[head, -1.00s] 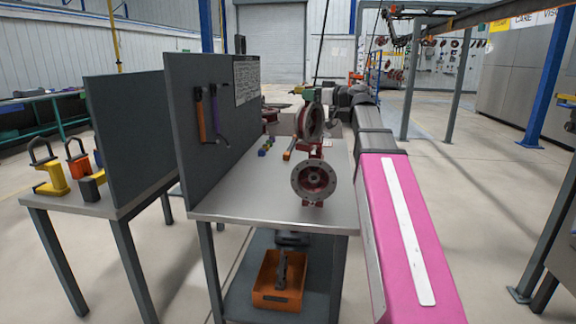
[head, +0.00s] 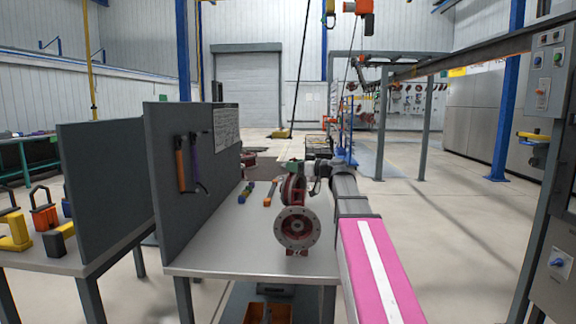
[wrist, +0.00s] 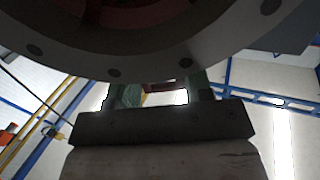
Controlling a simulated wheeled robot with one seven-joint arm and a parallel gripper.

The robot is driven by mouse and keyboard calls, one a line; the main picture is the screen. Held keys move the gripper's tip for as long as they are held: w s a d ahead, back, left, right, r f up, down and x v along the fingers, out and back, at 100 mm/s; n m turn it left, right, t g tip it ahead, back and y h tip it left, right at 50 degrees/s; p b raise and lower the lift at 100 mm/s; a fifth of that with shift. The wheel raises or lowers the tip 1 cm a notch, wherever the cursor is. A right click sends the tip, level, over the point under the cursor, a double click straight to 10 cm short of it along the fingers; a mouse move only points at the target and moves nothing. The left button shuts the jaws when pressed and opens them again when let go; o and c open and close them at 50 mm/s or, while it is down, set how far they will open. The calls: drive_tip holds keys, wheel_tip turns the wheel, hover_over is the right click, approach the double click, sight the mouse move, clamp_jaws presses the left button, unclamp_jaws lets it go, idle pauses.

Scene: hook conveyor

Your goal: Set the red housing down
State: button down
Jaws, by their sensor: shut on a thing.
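The red housing (head: 297,229) has a round grey flange facing me and a red ring-shaped body behind it. In the head view it is upright at the front right part of the grey workbench (head: 215,262). Its lower end appears at the bench top, but I cannot tell whether it touches. My gripper (head: 311,172) is at the housing's upper right side and is shut on it; the fingertips are largely hidden. In the wrist view the flange (wrist: 150,45) fills the top, with the gripper's fingers (wrist: 160,95) below it.
A grey upright panel (head: 190,165) with hanging tools stands along the bench's left side. Small coloured parts (head: 245,192) and an orange-handled tool (head: 271,192) lie behind the housing. Orange bins (head: 266,312) are below the bench. A second table with padlock-like items stands left.

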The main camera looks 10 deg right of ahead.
sight(304, 180)
drive_tip(key=w+d+f, duration=0.1)
drive_tip(key=w, duration=0.1)
drive_tip(key=w+d+f, duration=0.1)
drive_tip(key=d+f, duration=0.1)
drive_tip(key=shift+w+d, duration=0.2)
drive_tip(key=shift+w, duration=0.15)
drive_tip(key=shift+f, duration=1.95)
drive_tip(key=c, duration=0.5)
unclamp_jaws()
drive_tip(key=shift+f, duration=0.15)
drive_tip(key=v, duration=1.2)
